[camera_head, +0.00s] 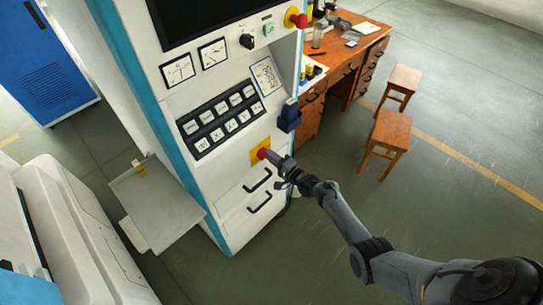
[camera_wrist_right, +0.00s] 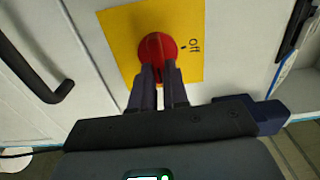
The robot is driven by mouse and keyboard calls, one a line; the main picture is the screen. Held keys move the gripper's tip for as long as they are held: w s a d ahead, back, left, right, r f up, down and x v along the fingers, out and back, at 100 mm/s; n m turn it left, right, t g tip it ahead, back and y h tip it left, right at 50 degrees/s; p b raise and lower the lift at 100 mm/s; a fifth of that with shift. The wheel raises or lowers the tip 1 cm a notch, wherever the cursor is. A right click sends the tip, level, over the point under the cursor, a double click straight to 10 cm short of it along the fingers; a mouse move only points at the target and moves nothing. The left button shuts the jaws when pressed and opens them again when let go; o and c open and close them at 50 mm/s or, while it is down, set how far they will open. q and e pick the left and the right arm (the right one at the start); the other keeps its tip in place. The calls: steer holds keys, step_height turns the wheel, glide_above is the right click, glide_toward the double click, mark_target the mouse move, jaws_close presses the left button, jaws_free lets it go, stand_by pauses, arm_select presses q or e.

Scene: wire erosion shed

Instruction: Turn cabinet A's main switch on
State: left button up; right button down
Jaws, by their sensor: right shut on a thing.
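Cabinet A's main switch (camera_head: 262,153) is a red rotary knob on a yellow plate (camera_head: 254,158), low on the tall white-and-blue cabinet's front. In the right wrist view the red knob (camera_wrist_right: 156,45) sits on the yellow plate (camera_wrist_right: 119,27), with "Off" printed at its right. My right gripper (camera_head: 271,156) reaches it from the lower right. In the right wrist view my right gripper (camera_wrist_right: 159,73) is shut on the knob's lower part, its fingertips hiding some of it. My left gripper is in neither view.
Black pull handles (camera_head: 258,181) sit just below the switch. A dark blue box (camera_head: 289,116) juts from the cabinet's right edge. A red stop button (camera_head: 296,18) is higher up. A grey shelf (camera_head: 157,207) stands left; a wooden desk (camera_head: 345,70) and stools (camera_head: 391,131) stand right.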

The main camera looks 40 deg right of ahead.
stand_by(0.5)
steer(key=c, duration=1.1)
jaws_free()
steer(key=s, duration=0.3)
steer(key=s+p, duration=0.1)
steer(key=s, duration=0.3)
steer(key=s+d+p, duration=0.1)
steer(key=s, duration=0.2)
steer(key=shift+s, duration=0.4)
